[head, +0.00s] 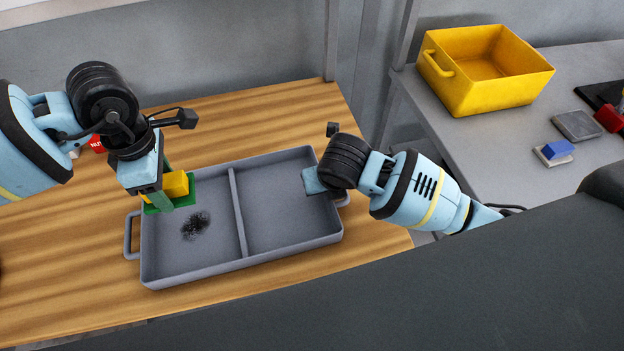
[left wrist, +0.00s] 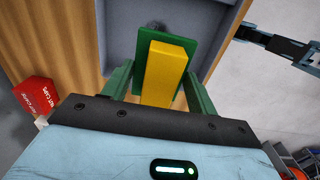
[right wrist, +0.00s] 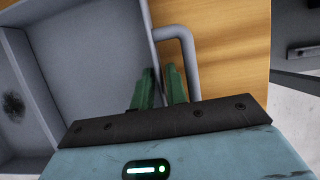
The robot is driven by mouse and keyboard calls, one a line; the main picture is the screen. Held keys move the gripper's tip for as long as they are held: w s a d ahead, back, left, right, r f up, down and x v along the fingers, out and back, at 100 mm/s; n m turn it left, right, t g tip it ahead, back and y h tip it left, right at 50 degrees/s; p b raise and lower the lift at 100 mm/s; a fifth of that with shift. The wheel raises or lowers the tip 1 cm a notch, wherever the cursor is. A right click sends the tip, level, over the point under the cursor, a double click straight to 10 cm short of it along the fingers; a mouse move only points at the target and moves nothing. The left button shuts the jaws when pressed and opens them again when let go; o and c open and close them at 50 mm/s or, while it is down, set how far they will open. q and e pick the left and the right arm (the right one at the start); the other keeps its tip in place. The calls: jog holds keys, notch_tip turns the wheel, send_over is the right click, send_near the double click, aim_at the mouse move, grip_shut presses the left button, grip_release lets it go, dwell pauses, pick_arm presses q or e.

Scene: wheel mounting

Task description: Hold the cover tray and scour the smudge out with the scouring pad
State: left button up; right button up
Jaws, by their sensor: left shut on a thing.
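The grey cover tray (head: 285,205) lies on the wooden table, split by a divider into two compartments, with a handle at each end. A dark scribbled smudge (head: 195,226) is on the floor of its left compartment; it also shows in the right wrist view (right wrist: 13,106). My left gripper (head: 166,194) is shut on the yellow block of the scouring pad (left wrist: 168,72), green side down, over the left compartment behind the smudge. Whether the pad touches the tray is unclear. My right gripper (right wrist: 160,80) has its fingers closed around the tray's right end wall, beside the handle (right wrist: 185,45).
A red nut caps box (left wrist: 38,97) stands left of the tray, partly behind my left arm in the head view. A grey side table (head: 430,95) at right holds a yellow bin (head: 490,75) and a blue block (head: 558,149). Wooden table before the tray is clear.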

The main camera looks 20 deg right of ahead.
dwell(0.6)
dwell(1.1)
pick_arm(q)
jog(key=s, duration=0.3)
jog(key=shift+s, duration=0.35)
send_near(197, 242)
jog(key=shift+f, duration=2.55)
jog(key=shift+f, duration=0.6)
